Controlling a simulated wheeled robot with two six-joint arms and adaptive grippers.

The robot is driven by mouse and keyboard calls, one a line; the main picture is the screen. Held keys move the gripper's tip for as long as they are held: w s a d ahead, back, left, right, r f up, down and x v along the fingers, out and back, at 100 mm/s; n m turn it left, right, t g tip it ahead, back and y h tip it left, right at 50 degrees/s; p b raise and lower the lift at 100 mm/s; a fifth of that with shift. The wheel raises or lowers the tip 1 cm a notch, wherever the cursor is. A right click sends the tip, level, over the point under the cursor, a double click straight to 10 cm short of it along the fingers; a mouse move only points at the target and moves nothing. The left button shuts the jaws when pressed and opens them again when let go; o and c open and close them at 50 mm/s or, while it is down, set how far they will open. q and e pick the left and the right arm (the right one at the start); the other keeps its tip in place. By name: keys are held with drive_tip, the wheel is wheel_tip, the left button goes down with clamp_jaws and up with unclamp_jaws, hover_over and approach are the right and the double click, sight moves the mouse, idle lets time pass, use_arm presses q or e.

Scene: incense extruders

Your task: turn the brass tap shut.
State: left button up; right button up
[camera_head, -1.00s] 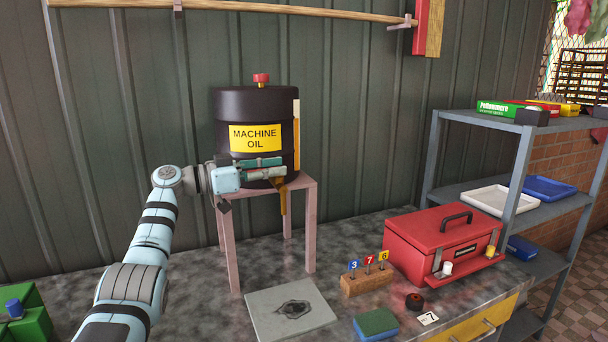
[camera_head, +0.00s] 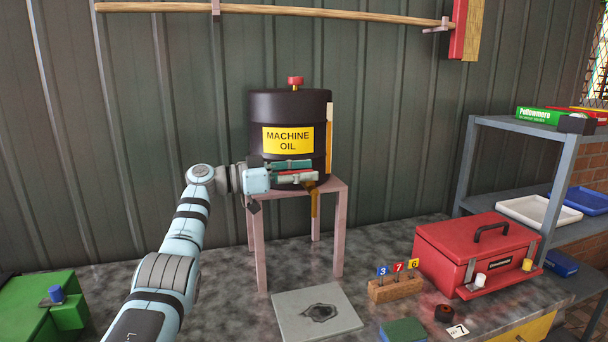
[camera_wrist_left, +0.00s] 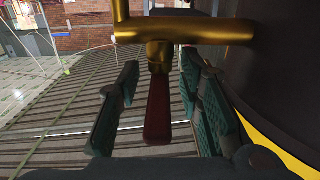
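A brass tap (camera_head: 314,200) sits low on the front of a black oil drum (camera_head: 290,112) with a yellow label. In the left wrist view the tap's brass body (camera_wrist_left: 185,30) crosses the top and its red lever (camera_wrist_left: 157,110) points toward me. My left gripper (camera_head: 304,172) is at the drum's base by the tap. Its teal-padded fingers (camera_wrist_left: 158,105) stand on both sides of the lever, with a visible gap on each side. It is open and holds nothing. The fingers partly cover the tap in the head view. My right gripper is not in view.
The drum stands on a pink stand (camera_head: 258,240). A grey plate with a dark stain (camera_head: 290,322) lies before it. A wooden block with number tags (camera_head: 396,289) and a red toolbox (camera_head: 470,255) are to the right. A green object (camera_head: 30,300) is at the left.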

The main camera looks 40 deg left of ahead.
use_arm(q)
drive_tip(key=v, duration=1.2)
drive_tip(key=shift+w, duration=0.15)
drive_tip(key=shift+a, duration=0.1)
